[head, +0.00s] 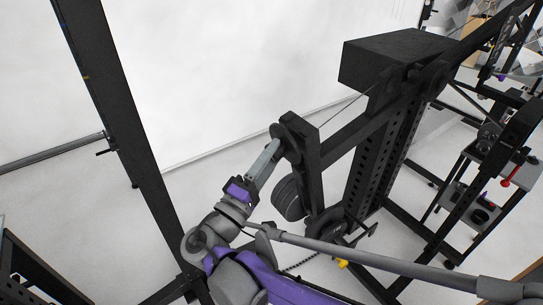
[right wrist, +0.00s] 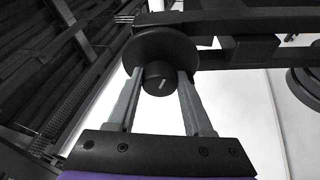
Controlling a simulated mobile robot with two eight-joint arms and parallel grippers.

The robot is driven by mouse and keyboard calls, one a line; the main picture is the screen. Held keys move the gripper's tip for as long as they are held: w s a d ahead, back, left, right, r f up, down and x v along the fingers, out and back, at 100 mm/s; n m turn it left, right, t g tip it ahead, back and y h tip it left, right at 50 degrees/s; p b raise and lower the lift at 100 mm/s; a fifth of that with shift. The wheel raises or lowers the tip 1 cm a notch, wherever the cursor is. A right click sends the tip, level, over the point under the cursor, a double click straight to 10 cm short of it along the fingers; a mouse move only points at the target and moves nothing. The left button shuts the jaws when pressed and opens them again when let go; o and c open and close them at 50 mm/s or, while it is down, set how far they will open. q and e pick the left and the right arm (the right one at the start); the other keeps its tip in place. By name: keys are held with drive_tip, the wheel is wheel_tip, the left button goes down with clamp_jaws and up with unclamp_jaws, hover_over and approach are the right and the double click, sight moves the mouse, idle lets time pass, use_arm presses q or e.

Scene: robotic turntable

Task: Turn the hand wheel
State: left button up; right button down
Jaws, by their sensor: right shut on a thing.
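The hand wheel (head: 292,131) is a dark round disc at the end of a black beam, near the centre of the head view. In the right wrist view the hand wheel (right wrist: 140,50) shows as a disc with a short round knob (right wrist: 159,79) carrying a pale mark. My right gripper (head: 276,143) reaches up to the wheel from below. Its two grey fingers stand on either side of the knob and are shut on it, as the right wrist view shows. The fingertips hide part of the disc. My left gripper is not in view.
A tall black post (head: 108,90) stands to the left. A perforated black column (head: 378,150) and a black box (head: 390,58) stand to the right. Round dark plates (head: 288,198) hang below the wheel. A grey bar (head: 390,262) crosses the lower right.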

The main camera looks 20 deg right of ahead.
idle(0.4)
drive_tip(key=shift+c, duration=1.5)
unclamp_jaws()
drive_tip(key=b+v, duration=0.1)
drive_tip(key=v, duration=1)
drive_tip(key=shift+d, duration=0.15)
